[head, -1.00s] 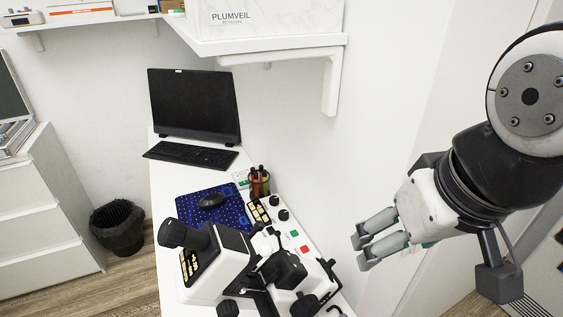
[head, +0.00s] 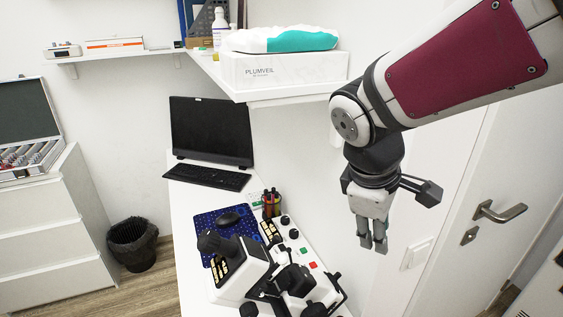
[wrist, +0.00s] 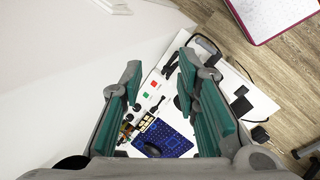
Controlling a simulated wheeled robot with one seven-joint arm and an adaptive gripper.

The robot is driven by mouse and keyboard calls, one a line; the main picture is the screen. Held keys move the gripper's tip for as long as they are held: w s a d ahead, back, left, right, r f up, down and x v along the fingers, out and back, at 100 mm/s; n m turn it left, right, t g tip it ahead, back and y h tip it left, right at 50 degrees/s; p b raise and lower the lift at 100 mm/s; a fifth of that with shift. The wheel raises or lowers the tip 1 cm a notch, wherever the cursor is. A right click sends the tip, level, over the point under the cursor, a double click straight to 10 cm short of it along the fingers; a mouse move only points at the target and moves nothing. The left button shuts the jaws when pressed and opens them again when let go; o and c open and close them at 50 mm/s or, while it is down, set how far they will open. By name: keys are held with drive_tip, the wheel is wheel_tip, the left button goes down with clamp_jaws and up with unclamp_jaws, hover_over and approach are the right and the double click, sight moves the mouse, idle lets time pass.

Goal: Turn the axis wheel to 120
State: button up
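A white eye-test instrument (head: 243,268) with a black eyepiece (head: 209,241) and several black knobs stands on the narrow white table. I cannot tell which part is the axis wheel, and no number such as 120 is legible. My gripper (head: 373,242) points down, to the right of the instrument and above it, apart from everything. In the wrist view the two green-padded fingers of my gripper (wrist: 160,70) are spread with nothing between them.
A blue mat (head: 208,218) with a mouse, a pen cup (head: 271,204), a keyboard (head: 211,176) and a monitor (head: 211,130) are on the table. A shelf (head: 262,97) with a white box overhangs at the back. A door with a handle (head: 500,211) is at right.

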drive_tip(key=w+a+f+n+h+p, duration=0.1)
drive_tip(key=w+a+f+n+p, duration=0.15)
drive_tip(key=w+n, duration=0.3)
drive_tip(key=n+p, duration=0.2)
drive_tip(key=n, duration=0.4)
approach(336, 274)
drive_tip(key=shift+g, duration=0.3)
drive_tip(key=x, duration=0.5)
drive_tip(key=p+x, duration=0.1)
drive_tip(key=x, duration=0.2)
drive_tip(key=shift+w+d, duration=0.3)
drive_tip(key=shift+d, duration=0.05)
clamp_jaws()
